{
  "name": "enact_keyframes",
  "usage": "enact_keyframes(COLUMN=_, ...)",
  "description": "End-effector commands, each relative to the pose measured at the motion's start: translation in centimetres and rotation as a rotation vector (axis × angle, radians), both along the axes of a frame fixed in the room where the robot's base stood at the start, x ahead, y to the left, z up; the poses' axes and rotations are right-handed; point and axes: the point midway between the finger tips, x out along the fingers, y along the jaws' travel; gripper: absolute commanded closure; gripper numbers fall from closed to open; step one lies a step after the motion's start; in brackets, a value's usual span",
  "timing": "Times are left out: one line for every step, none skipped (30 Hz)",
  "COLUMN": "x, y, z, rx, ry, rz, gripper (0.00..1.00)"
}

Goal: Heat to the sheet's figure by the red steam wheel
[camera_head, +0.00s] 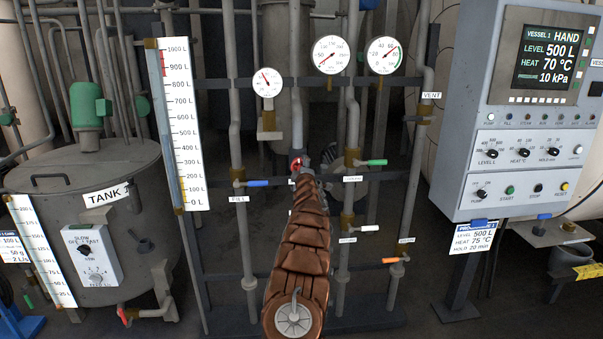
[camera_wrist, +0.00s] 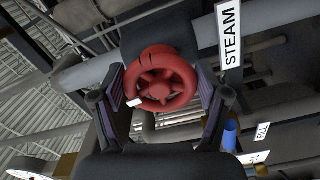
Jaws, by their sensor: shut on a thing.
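The red steam wheel (camera_wrist: 162,84) is between the two fingers of my gripper (camera_wrist: 164,98) in the wrist view, which are shut on its rim. A STEAM label (camera_wrist: 230,38) hangs beside it. In the head view a little of the wheel (camera_head: 296,163) shows beyond my arm, which hides most of my gripper. The panel screen (camera_head: 548,57) reads HAND, LEVEL 500 L, HEAT 70 °C, PRESSURE 10 kPa. The sheet (camera_head: 473,238) under the panel reads LEVEL 500 L, HEAT 75 °C, HOLD 20 min.
Near the steam wheel are a blue FILL handle (camera_head: 257,183), a green handle (camera_head: 376,162), a white handle (camera_head: 369,228) and an orange handle (camera_head: 391,261). Three round gauges (camera_head: 330,55) are above. A tank (camera_head: 130,215) and a tall level scale (camera_head: 181,125) stand at left.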

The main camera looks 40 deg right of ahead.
Motion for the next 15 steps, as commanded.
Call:
enact_keyframes(x=0.13, y=0.16, z=-0.31, rx=0.021, ry=-0.013, rz=0.003, gripper=0.60)
enact_keyframes(x=0.14, y=0.17, z=-0.31, rx=0.032, ry=-0.022, rz=0.003, gripper=0.60)
enact_keyframes(x=0.16, y=0.17, z=-0.29, rx=0.048, ry=-0.034, rz=0.003, gripper=0.60)
enact_keyframes(x=0.17, y=0.19, z=-0.30, rx=0.058, ry=-0.042, rz=0.004, gripper=0.60)
enact_keyframes(x=0.18, y=0.20, z=-0.28, rx=0.067, ry=-0.049, rz=0.004, gripper=0.60)
enact_keyframes(x=0.19, y=0.22, z=-0.26, rx=0.077, ry=-0.056, rz=0.004, gripper=0.60)
enact_keyframes(x=0.19, y=0.21, z=-0.25, rx=0.085, ry=-0.062, rz=0.004, gripper=0.60)
enact_keyframes(x=0.19, y=0.22, z=-0.23, rx=0.091, ry=-0.068, rz=0.004, gripper=0.60)
enact_keyframes(x=0.18, y=0.20, z=-0.22, rx=0.099, ry=-0.073, rz=0.003, gripper=0.60)
enact_keyframes(x=0.17, y=0.19, z=-0.18, rx=0.103, ry=-0.077, rz=0.003, gripper=0.60)
enact_keyframes(x=0.17, y=0.19, z=-0.18, rx=0.107, ry=-0.080, rz=0.003, gripper=0.60)
enact_keyframes(x=0.16, y=0.18, z=-0.15, rx=0.111, ry=-0.084, rz=0.002, gripper=0.60)
enact_keyframes(x=0.15, y=0.17, z=-0.15, rx=0.113, ry=-0.086, rz=0.002, gripper=0.60)
enact_keyframes(x=0.15, y=0.17, z=-0.14, rx=0.115, ry=-0.087, rz=0.002, gripper=0.60)
enact_keyframes(x=0.16, y=0.17, z=-0.12, rx=0.116, ry=-0.088, rz=0.002, gripper=0.60)
